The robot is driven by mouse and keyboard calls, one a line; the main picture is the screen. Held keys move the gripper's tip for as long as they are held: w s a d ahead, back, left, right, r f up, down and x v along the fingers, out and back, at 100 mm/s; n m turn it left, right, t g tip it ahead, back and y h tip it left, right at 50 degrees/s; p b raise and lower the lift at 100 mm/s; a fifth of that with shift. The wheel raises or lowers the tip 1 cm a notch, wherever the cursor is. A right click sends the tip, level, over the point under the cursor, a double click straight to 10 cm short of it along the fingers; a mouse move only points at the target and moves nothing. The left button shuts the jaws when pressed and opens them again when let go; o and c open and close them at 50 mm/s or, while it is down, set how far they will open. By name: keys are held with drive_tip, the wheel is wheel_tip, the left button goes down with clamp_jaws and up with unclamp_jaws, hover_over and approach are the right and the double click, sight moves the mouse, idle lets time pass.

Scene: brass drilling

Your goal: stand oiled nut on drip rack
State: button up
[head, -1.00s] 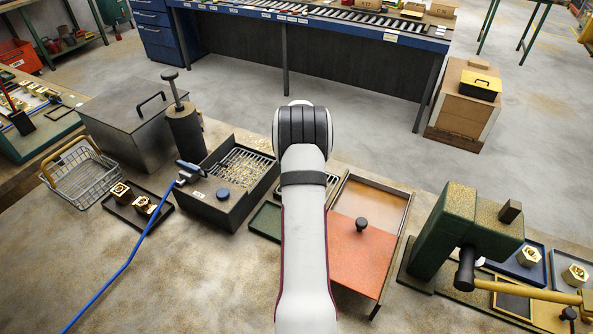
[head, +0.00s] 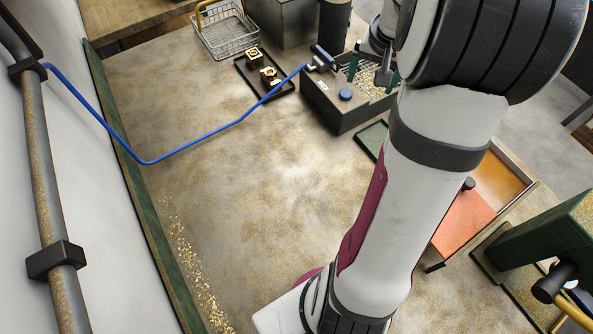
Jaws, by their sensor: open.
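Two brass nuts, one (head: 253,55) behind the other (head: 269,75), sit on a small black tray (head: 284,88) left of the chip box. I cannot tell whether either is oiled. My gripper (head: 374,74) is open over the dark chip box (head: 341,117), with its dark green fingers apart. I see nothing held between them, but my arm hides part of that area. An orange-brown tray (head: 497,178) with a reddish lid (head: 462,219) lies right of my arm. I cannot make out a drip rack; my arm covers much of the middle.
A blue hose (head: 205,139) runs from the wall to an air nozzle (head: 322,58) at the chip box. A wire basket (head: 224,38) stands at the back. A green press (head: 550,237) stands at right. The bench centre-left is clear, with shavings (head: 187,262) by the wall edge.

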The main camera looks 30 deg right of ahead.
drive_tip(key=s+a+r+n+y, duration=0.1)
drive_tip(key=s+a+r, duration=0.15)
drive_tip(key=a, duration=0.85)
drive_tip(key=s+a+r+n+y, duration=0.1)
drive_tip(key=s+a+n+y, duration=0.15)
drive_tip(key=a, duration=0.85)
drive_tip(key=s+a+f+n+g, duration=0.1)
drive_tip(key=s+a+f+g, duration=0.1)
drive_tip(key=s+a, duration=0.8)
drive_tip(key=shift+s+a+g, duration=0.3)
drive_tip(key=shift+s+g, duration=0.1)
drive_tip(key=shift+s, duration=0.85)
drive_tip(key=shift+f, duration=0.1)
